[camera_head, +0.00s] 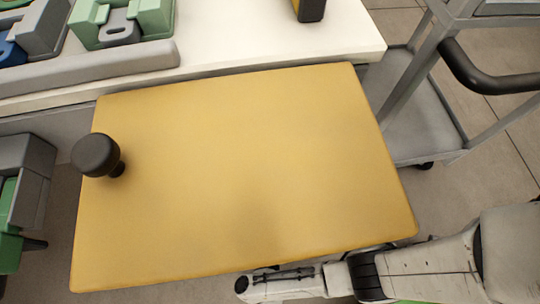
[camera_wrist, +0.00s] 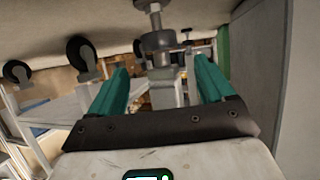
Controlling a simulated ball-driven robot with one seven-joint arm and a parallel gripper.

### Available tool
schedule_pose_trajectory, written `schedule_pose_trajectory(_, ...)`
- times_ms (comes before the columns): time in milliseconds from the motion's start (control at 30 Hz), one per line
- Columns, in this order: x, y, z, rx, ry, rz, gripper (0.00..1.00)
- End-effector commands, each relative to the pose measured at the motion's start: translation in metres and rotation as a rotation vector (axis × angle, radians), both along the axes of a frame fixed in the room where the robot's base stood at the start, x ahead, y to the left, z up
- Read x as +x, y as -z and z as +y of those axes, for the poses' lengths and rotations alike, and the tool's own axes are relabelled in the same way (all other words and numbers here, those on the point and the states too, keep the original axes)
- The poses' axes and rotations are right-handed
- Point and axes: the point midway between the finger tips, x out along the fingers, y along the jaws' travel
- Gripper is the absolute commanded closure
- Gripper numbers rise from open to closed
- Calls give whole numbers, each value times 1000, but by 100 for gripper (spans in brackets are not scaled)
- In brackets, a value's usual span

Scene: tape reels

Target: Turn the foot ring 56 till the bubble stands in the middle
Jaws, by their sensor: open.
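In the wrist view, a metal foot with a dark grey ring (camera_wrist: 157,41) on its stem shows at the top centre. No number can be read on it, so I cannot tell if it is ring 56. My gripper (camera_wrist: 162,68) has two teal fingers spread wide apart. The ring lies ahead of the gap between the fingertips, and neither finger visibly touches it. In the head view, my arm enters at the lower right and its end passes by the near edge of the yellow top. No bubble can be made out in either view.
The yellow table top (camera_head: 245,170) is bare except for a black knob-like object (camera_head: 96,156) at its left. A white bench (camera_head: 230,45) with green and grey holders stands behind. A grey trolley (camera_head: 425,115) stands at the right. Black casters (camera_wrist: 80,52) show in the wrist view.

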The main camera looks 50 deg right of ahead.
Motion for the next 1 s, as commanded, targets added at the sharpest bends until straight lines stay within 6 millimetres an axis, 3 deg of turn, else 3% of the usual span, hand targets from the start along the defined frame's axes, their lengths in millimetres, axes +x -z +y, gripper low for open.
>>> schedule_pose_trajectory(300,34,25,-41,1,3,-1,19)
schedule_pose_trajectory(500,48,32,-56,2,1,-2,19)
schedule_pose_trajectory(900,53,33,-60,2,-1,-2,19)
schedule_pose_trajectory(1000,53,33,-60,2,-2,-2,28)
